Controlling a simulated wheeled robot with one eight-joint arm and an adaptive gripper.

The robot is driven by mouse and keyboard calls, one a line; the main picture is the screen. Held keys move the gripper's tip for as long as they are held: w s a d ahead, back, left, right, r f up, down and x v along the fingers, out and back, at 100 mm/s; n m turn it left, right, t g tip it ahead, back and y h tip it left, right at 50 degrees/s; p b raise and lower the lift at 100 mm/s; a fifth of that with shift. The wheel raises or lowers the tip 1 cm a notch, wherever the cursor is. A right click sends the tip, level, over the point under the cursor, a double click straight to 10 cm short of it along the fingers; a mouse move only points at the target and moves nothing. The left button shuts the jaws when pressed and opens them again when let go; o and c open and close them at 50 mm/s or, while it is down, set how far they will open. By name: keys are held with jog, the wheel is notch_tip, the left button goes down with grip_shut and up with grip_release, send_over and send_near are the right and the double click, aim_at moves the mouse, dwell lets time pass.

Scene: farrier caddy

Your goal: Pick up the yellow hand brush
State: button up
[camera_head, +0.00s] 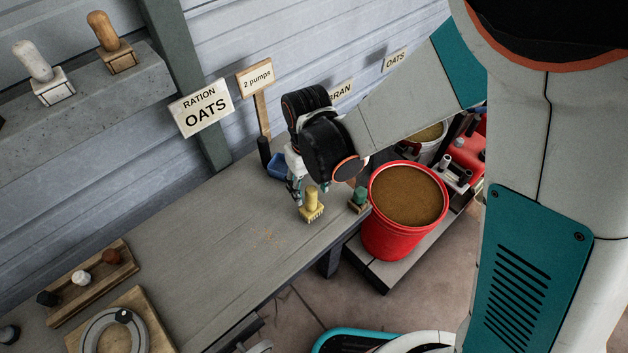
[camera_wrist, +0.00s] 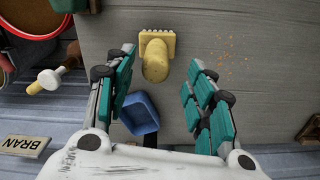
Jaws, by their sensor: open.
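The yellow hand brush (camera_head: 312,204) stands on the grey bench top near its far right end, with its handle up and its bristle block on the wood. In the wrist view the brush (camera_wrist: 155,62) lies ahead of and between the spread fingers, nearer the left finger. My gripper (camera_wrist: 160,72) is open and empty. In the head view my gripper (camera_head: 298,190) hangs just to the left of the brush, partly hidden by my own wrist. I cannot tell whether a finger touches the brush.
A blue scoop (camera_wrist: 138,112) lies beside the brush. A green brush (camera_head: 359,198) stands to its right, near a red bucket (camera_head: 386,240) of feed. Signs stand behind.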

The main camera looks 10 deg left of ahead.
aim_at(311, 197)
jog(key=f+b, duration=0.1)
jog(key=f, duration=0.1)
jog(key=f+b, duration=0.2)
jog(key=f, duration=0.1)
jog(key=shift+w+d+f, duration=0.1)
jog(key=shift+d+f, duration=0.15)
jog(key=shift+f, duration=0.05)
jog(key=shift+r, duration=0.1)
grip_shut()
